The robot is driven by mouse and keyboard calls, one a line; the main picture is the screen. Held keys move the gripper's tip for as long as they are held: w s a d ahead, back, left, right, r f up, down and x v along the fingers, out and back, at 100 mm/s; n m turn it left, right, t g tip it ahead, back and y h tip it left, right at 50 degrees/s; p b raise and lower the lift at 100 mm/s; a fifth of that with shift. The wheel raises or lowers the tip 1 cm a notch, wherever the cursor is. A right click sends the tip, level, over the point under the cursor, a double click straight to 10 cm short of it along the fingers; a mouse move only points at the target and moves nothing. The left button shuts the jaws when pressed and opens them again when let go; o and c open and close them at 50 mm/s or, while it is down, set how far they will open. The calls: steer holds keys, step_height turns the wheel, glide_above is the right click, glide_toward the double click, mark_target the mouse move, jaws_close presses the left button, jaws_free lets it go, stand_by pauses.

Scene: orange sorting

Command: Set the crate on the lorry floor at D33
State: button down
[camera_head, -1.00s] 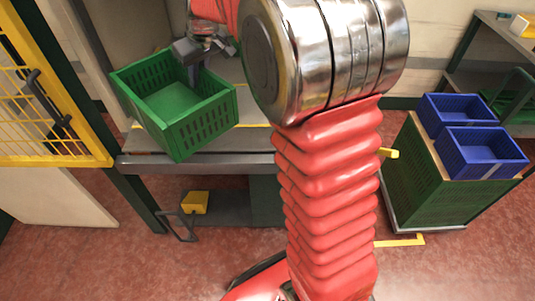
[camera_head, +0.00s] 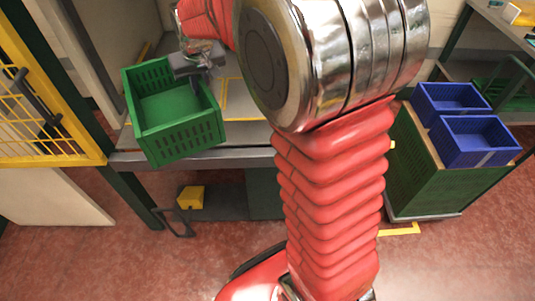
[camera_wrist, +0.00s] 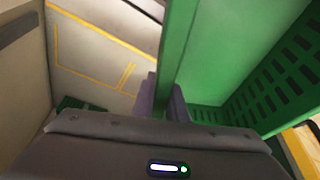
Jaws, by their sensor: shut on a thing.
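The green crate (camera_head: 180,139) is empty and hangs from my gripper (camera_head: 196,75), which is shut on its rim on the far right side. The crate is over the front edge of the lorry floor (camera_head: 241,133), turned a little. Whether it touches the floor cannot be told. In the wrist view the crate wall (camera_wrist: 178,45) runs up between the fingers of my gripper (camera_wrist: 163,100). Yellow outlines mark bays on the lorry floor, also seen in the wrist view (camera_wrist: 90,52). No D33 label is readable.
A yellow mesh gate (camera_head: 45,105) stands at the left. A green cart (camera_head: 425,180) with two blue crates (camera_head: 478,140) stands at the right. A yellow block (camera_head: 190,197) sits below the lorry edge. Marked floor right of the crate is clear.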

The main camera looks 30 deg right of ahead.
steer(key=s+d+f+m+g+h, duration=0.1)
steer(key=s+d+f+m+g, duration=0.2)
steer(key=s+m, duration=0.7)
steer(key=s+d+f+m+g+h, duration=0.2)
steer(key=s+d+f+m, duration=0.4)
steer(key=s+f+m, duration=0.5)
steer(key=shift+d+f+m+g+h, duration=0.2)
steer(key=shift+d+m+g+h, duration=0.15)
steer(key=shift+m+g, duration=0.55)
steer(key=shift+w+d, duration=0.1)
steer(key=shift+w, duration=0.05)
